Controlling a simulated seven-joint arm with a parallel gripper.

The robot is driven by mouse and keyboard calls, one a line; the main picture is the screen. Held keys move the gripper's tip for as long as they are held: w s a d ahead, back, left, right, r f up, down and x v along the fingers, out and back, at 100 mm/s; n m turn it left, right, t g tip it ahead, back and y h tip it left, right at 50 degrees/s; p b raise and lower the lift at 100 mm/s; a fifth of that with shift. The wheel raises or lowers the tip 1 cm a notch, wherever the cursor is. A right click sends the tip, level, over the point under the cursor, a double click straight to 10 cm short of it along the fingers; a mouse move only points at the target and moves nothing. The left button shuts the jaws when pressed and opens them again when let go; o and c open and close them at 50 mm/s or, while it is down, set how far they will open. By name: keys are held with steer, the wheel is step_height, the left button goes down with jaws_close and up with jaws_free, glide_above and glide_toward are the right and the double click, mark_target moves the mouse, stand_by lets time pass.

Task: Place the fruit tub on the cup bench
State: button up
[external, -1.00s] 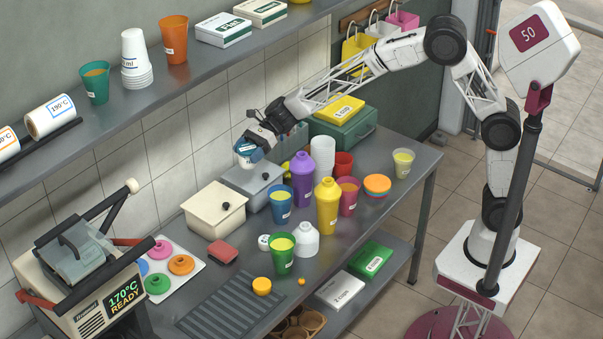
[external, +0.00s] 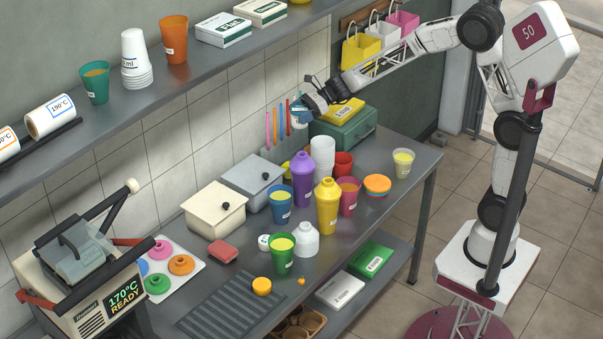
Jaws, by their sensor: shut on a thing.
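My gripper (external: 304,108) is shut on a small white tub with a blue part and a label, which looks like the fruit tub (external: 298,117). It holds the tub in the air near the tiled wall, beside the colored straws and left of the green box. The tub is small in view and partly covered by the gripper, so its contents cannot be told. The steel bench with the cups (external: 395,185) lies below. Its top holds a blue cup (external: 280,205), a green cup (external: 281,255), a pink cup (external: 347,197) and a pale yellow cup (external: 403,163).
Purple (external: 302,180) and yellow (external: 327,207) bottles and stacked white cups (external: 322,155) crowd the bench middle. A green box (external: 343,130) stands at the back. Lidded cream (external: 214,210) and grey (external: 252,183) boxes stand left. Bare bench shows near the right end.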

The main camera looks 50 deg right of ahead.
steer(key=s+d+f+m+t+h, duration=0.1)
steer(key=s+d+m+t+h, duration=0.15)
steer(key=s+d, duration=0.75)
steer(key=s+d+f+m+t+h, duration=0.1)
steer(key=s+d+m+t+h, duration=0.3)
steer(key=d, duration=1.1)
steer(key=s+d+f+m, duration=0.1)
steer(key=s+d+m, duration=0.1)
steer(key=s+d, duration=0.85)
step_height(320, 180, down, 12)
steer(key=w+d, duration=0.1)
steer(key=d, duration=0.1)
steer(key=shift+r, duration=0.25)
steer(key=shift+w, duration=0.1)
steer(key=shift+f, duration=2.9)
steer(key=shift+f+h, duration=0.15)
steer(key=shift+h, duration=0.1)
steer(key=shift+f, duration=1.95)
steer(key=shift+f, duration=0.15)
